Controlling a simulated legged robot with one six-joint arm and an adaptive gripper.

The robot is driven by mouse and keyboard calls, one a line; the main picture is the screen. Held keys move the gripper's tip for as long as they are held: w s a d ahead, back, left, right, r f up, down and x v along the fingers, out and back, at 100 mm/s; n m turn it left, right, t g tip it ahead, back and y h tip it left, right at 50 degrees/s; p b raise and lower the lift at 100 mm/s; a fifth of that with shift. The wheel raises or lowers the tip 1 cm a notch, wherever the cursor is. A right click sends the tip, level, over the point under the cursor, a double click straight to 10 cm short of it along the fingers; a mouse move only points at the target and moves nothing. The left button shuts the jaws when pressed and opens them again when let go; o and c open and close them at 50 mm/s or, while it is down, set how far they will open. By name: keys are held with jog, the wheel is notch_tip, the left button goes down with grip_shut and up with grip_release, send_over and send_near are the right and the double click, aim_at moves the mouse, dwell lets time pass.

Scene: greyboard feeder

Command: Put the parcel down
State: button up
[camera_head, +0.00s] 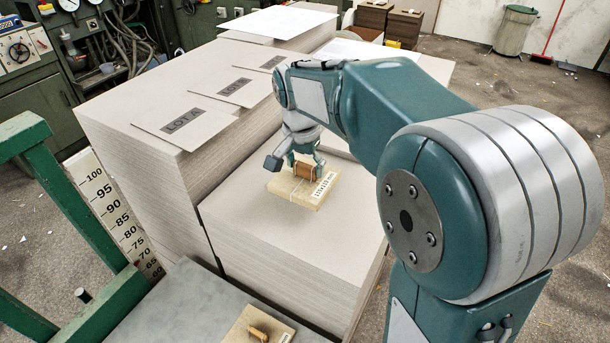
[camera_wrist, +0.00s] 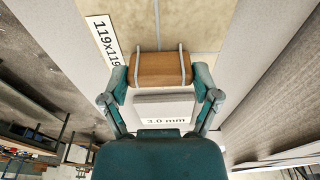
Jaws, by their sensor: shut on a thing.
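The parcel (camera_head: 311,194) is a flat tan packet with a white printed label and a brown block-shaped handle. In the head view it is at or just above the top of the lower greyboard stack (camera_head: 290,240); I cannot tell whether it touches. My gripper (camera_head: 305,168) is above the parcel with its fingers shut on the brown handle. In the wrist view my gripper (camera_wrist: 161,75) has a finger at each end of the handle, and the parcel (camera_wrist: 200,35) fills the top middle. A label reading "3.0 mm" (camera_wrist: 165,121) shows below the handle.
A taller greyboard stack (camera_head: 150,190) with LOT cards stands to the left. A second handled packet (camera_head: 262,328) lies on a grey surface (camera_head: 185,310) in front. A green frame and height scale (camera_head: 115,215) stand at the left. The lower stack's top is clear around the parcel.

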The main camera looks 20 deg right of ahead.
aim_at(306, 177)
jog(key=shift+w+d+f, duration=0.2)
jog(key=shift+w+f, duration=0.3)
jog(key=shift+f, duration=0.1)
jog(key=shift+w+f, duration=0.2)
jog(key=shift+f, duration=1.5)
jog(key=shift+f, duration=0.1)
jog(key=o, duration=1.1)
jog(key=shift+o, duration=0.2)
